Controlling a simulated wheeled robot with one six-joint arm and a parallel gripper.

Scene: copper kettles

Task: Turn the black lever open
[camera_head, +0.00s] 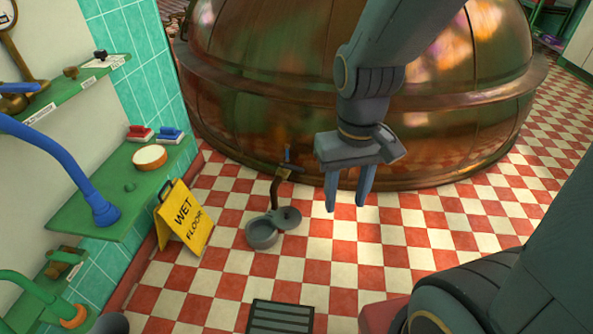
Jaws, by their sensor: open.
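A small black lever-like piece (100,54) sits on the upper green shelf at the left, by a white label; it is too small to tell its position. A brass tap (283,172) with an upright dark-blue lever (287,157) sticks out at the foot of the copper kettle (260,90). I cannot tell which of these is the black lever. My gripper (346,195) is open and empty, fingers pointing down, to the right of the tap in the picture and apart from it.
A grey pan (262,234) with a round lid (288,217) is on the floor under the tap. A yellow wet floor sign (185,218) stands to the left. A dark floor grate (280,317) lies in front. Checkered floor (410,236) right of the pan is clear.

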